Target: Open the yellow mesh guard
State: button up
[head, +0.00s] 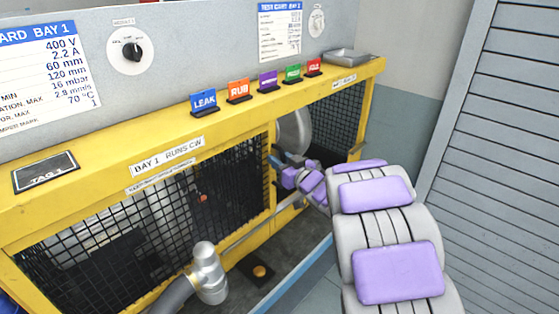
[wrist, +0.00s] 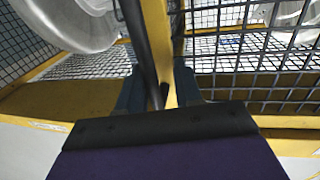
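The yellow mesh guard (head: 268,180) has a yellow frame with black mesh and stands along the front of the bench. Its right upright stands beside my gripper (head: 283,168). Right of this upright, a gap without mesh shows a grey round housing (head: 294,135), also in the wrist view (wrist: 75,25). In the wrist view my gripper (wrist: 158,92) has its two dark fingers apart. A dark upright bar (wrist: 140,40) and a yellow frame post (wrist: 160,30) show between or just beyond them. I cannot tell whether the fingers touch the bar.
A second mesh panel (head: 337,125) is at the right. Coloured tags, including a blue LEAK tag (head: 204,102), stand on the yellow ledge. A grey tray (head: 346,56) sits at its far end. A grey rounded cylinder (head: 208,272) is in front of the mesh. A slatted grey shutter (head: 510,150) is at right.

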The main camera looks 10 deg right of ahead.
jog(key=shift+d+r, duration=0.1)
jog(key=shift+d, duration=0.4)
jog(key=shift+c, duration=1.3)
jog(key=shift+d, duration=0.1)
jog(key=shift+c, duration=1.4)
jog(key=shift+s+a, duration=0.1)
jog(key=shift+a, duration=0.15)
grip_shut()
jog(key=shift+d, duration=0.15)
